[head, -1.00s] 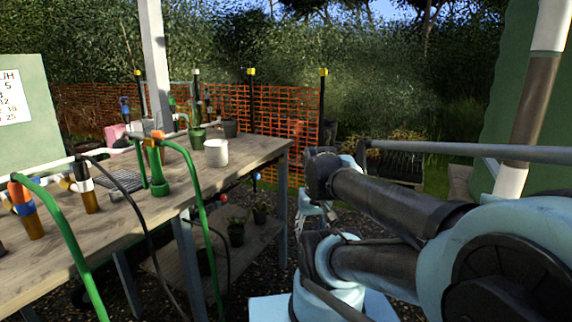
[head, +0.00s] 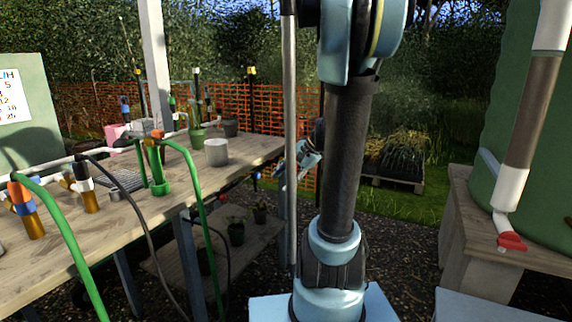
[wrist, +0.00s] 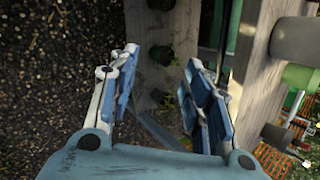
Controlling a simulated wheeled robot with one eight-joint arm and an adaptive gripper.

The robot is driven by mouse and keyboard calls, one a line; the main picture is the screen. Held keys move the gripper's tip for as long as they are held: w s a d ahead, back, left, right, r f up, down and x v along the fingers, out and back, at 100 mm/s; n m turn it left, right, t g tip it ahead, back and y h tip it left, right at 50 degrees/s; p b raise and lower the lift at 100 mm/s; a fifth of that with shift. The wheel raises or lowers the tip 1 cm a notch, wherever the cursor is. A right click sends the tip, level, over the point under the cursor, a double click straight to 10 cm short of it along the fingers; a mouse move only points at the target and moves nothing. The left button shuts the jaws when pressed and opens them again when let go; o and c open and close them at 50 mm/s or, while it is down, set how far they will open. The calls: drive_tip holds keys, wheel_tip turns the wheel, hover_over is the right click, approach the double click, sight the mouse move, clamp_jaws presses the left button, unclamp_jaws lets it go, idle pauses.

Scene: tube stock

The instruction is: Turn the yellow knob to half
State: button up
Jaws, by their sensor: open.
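A small yellowish part (head: 66,181) sits on the pipe fittings at the left of the head view, beside a black-and-white valve piece. I cannot tell whether it is the yellow knob; no clear yellow knob shows. My gripper (head: 284,171) is at the right end of the bench in the head view, small and partly behind my arm. In the wrist view my gripper (wrist: 160,64) is open, with nothing between its fingers. It is apart from the fittings.
Plants stand on a low shelf (head: 180,265). A red tap (head: 511,242) is at right. Gravel lies between.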

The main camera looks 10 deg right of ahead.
drive_tip(key=w+d+m+t+y, duration=0.1)
drive_tip(key=w+d+m+y, duration=0.15)
drive_tip(key=w, duration=0.65)
drive_tip(key=m+t+y, duration=0.6)
drive_tip(key=m, duration=0.4)
approach(281, 159)
drive_tip(key=w+x, duration=0.1)
drive_tip(key=x, duration=0.7)
drive_tip(key=shift+d+f, duration=0.35)
drive_tip(key=shift+f, duration=0.05)
drive_tip(key=shift+h, duration=0.25)
drive_tip(key=shift+c, duration=0.6)
clamp_jaws()
